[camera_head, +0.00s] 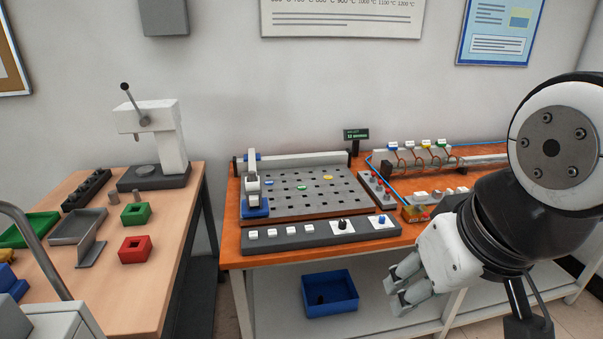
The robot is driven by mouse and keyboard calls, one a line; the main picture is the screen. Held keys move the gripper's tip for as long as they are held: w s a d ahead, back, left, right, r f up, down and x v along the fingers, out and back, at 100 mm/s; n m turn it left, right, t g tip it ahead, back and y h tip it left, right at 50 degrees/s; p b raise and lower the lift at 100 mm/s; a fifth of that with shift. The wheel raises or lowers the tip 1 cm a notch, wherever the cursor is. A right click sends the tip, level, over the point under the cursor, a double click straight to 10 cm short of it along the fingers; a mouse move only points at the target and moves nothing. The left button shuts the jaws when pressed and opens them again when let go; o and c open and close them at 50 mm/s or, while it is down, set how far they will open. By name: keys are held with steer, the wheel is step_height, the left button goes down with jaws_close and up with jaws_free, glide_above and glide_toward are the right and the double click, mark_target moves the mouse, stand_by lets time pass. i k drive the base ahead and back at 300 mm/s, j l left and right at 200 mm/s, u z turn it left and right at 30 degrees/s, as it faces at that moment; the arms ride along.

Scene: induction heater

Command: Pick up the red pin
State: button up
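I cannot clearly make out a red pin. A grey perforated plate (345,203) on the orange table carries small blue (269,183), green (301,188) and yellow (327,178) pieces, and no red one shows there. A small red part (425,216) sits on a little box at the table's front right; it is too small to identify. My gripper (394,289) is at the lower right, in front of the table edge, with its fingers pointing left and apart. Nothing shows between them.
A control panel (318,233) lines the orange table's front. A small blue-white press (253,190) stands at the plate's left. A blue bin (330,296) is on the lower shelf. The left table holds a red block (135,249), a green block (135,213) and a white press (165,142).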

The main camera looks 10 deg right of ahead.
mark_target(387, 196)
steer(key=i+l, duration=0.65)
steer(key=l, duration=0.15)
steer(key=i+l, duration=0.65)
steer(key=l, duration=0.1)
